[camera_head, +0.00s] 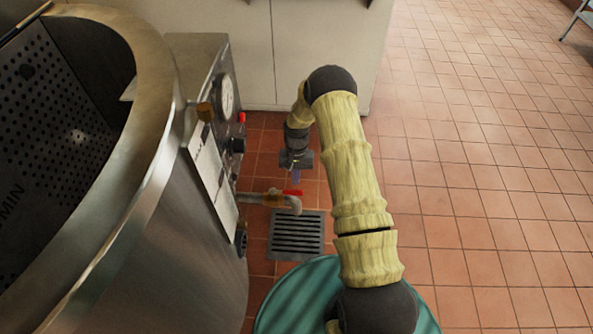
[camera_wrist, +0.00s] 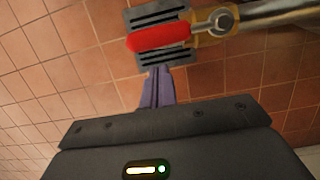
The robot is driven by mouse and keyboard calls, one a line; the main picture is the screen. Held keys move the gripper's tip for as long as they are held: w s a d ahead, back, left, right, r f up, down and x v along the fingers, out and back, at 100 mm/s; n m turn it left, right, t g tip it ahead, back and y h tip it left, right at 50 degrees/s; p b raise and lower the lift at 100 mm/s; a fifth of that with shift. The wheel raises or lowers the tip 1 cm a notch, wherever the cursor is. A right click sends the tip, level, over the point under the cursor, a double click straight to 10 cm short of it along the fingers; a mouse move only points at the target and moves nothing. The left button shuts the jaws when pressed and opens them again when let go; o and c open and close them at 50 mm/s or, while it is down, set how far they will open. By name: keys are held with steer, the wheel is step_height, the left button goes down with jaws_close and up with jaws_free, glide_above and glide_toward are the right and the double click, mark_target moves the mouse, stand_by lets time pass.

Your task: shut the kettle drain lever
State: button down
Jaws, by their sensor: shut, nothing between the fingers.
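The drain lever (camera_head: 292,192) is a short red handle on a brass valve (camera_head: 272,199) low on the kettle's side. It lies roughly in line with the drain pipe. The wrist view shows the red lever (camera_wrist: 158,37), its nut and the brass valve (camera_wrist: 208,27) at the top. My gripper (camera_head: 296,178) is just behind the lever in the head view. In the wrist view its purple fingers (camera_wrist: 158,72) are shut together and empty, with their tips just below the lever's free half. I cannot tell whether they touch it. The kettle (camera_head: 190,250) is large and steel.
A floor drain grate (camera_head: 297,235) lies under the spout. A round teal surface (camera_head: 310,290) is at the bottom, partly hidden by my arm. The kettle's control box with a gauge (camera_head: 227,97) stands left of my gripper. A pale cabinet (camera_head: 310,50) stands behind. Tiled floor at right is clear.

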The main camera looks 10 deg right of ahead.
steer(key=shift+s+a, duration=0.2)
steer(key=shift+s, duration=0.45)
steer(key=shift+s+a, duration=0.15)
steer(key=shift+s+m+p, duration=0.15)
steer(key=shift+m+p, duration=0.2)
steer(key=shift+m, duration=0.05)
